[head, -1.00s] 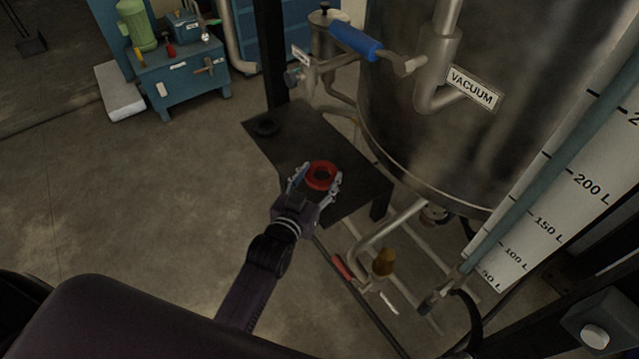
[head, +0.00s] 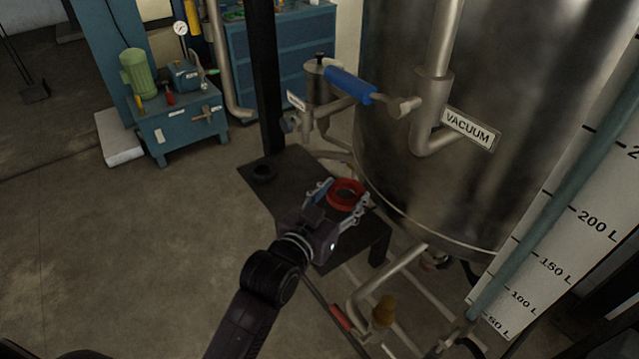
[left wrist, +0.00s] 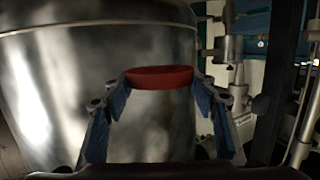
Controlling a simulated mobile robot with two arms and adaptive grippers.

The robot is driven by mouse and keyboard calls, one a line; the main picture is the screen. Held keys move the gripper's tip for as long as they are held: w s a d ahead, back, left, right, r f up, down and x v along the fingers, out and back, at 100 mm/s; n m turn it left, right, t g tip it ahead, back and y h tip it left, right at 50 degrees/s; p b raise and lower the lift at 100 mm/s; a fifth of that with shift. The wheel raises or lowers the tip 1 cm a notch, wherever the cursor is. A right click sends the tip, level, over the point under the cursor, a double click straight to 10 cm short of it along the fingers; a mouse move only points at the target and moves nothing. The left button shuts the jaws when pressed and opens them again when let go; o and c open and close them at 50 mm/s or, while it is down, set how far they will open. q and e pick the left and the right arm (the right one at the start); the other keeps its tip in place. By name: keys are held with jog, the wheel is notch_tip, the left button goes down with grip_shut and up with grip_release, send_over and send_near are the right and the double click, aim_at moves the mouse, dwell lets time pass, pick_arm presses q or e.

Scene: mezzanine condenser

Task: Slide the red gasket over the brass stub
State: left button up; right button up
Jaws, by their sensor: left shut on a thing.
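The red gasket (head: 345,204) is a thick ring. My left gripper (head: 343,196) is shut on it, with one finger on each side, and holds it above the dark table near the tank. The gasket also shows in the left wrist view (left wrist: 159,77), nearly edge-on between the fingertips (left wrist: 160,86), with the tank behind it. A brass-coloured stub (head: 384,310) stands on the low pipework, below and right of the gasket in the head view. The gasket is apart from it. The stub cannot be made out in the left wrist view. My right gripper is not in view.
The large steel tank (head: 440,180) rises close beyond the gripper. A dark table (head: 290,192) bears a black ring (head: 263,172). A blue-handled valve (head: 350,85) juts out above. A red-handled valve (head: 341,318) is near the stub. The floor at left is clear.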

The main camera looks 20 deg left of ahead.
pick_arm(q)
jog(key=s+d+f+m+g+h+b, duration=0.1)
jog(key=s+d+f+m+h+b, duration=0.2)
jog(key=d+f, duration=0.7)
jog(key=g+h+b, duration=0.1)
jog(key=h+b, duration=0.1)
send_over(384, 307)
jog(key=shift+m, duration=0.4)
jog(key=f, duration=0.8)
jog(key=shift+w+a, duration=0.25)
jog(key=shift+w, duration=0.1)
jog(key=shift+s+d+f, duration=0.2)
jog(key=shift+s+f, duration=0.1)
jog(key=shift+r+p, duration=0.1)
jog(key=shift+p, duration=0.2)
jog(key=shift+f+b, duration=1.9)
jog(key=shift+f, duration=1.05)
jog(key=shift+p, duration=0.65)
